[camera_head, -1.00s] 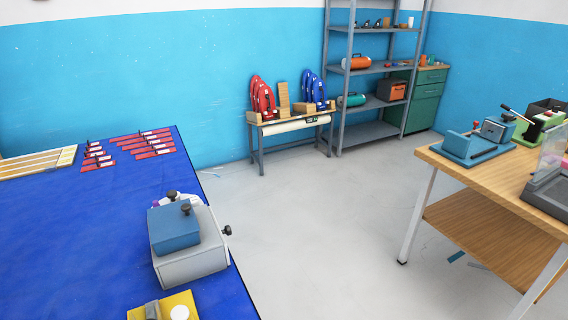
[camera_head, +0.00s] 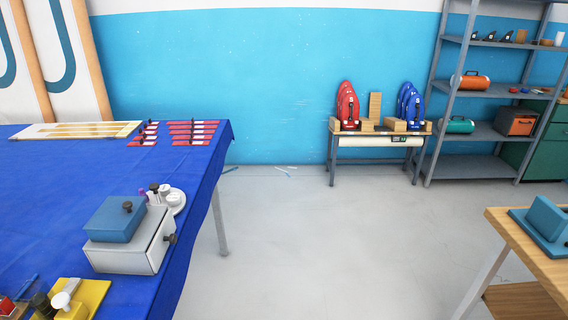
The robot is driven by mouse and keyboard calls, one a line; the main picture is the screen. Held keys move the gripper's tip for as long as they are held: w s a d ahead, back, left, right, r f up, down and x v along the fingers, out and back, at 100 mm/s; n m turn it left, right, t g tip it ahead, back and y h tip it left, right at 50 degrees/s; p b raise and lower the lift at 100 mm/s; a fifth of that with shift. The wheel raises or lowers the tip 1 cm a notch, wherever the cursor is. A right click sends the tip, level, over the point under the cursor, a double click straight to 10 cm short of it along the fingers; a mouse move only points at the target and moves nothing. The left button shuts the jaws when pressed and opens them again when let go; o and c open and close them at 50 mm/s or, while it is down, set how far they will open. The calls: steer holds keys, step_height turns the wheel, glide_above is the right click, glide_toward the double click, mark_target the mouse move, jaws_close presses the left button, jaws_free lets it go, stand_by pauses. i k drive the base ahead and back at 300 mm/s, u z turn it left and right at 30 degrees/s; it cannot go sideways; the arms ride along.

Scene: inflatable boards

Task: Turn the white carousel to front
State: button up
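A small round white item (camera_head: 176,199), which looks like the white carousel, stands on the blue-covered table (camera_head: 200,215) at the left. It sits just behind and to the right of a white box with a blue top block (camera_head: 128,245). Small upright pieces, one of them purple, show beside it. The box partly hides this group, and I cannot tell which way the carousel faces. My gripper is not in view.
A yellow base with knobs (camera_head: 75,300) lies at the table's near edge. Red-handled tools (camera_head: 192,132) lie at its far corner. Clear grey floor (camera_head: 310,245) separates it from a wooden table (camera_head: 530,260) at the right. A rack with red and blue boards (camera_head: 375,140) stands by the wall.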

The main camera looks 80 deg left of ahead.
mark_target(157, 195)
steer(key=u, duration=3.55)
steer(key=i, duration=1.65)
steer(key=u, duration=0.05)
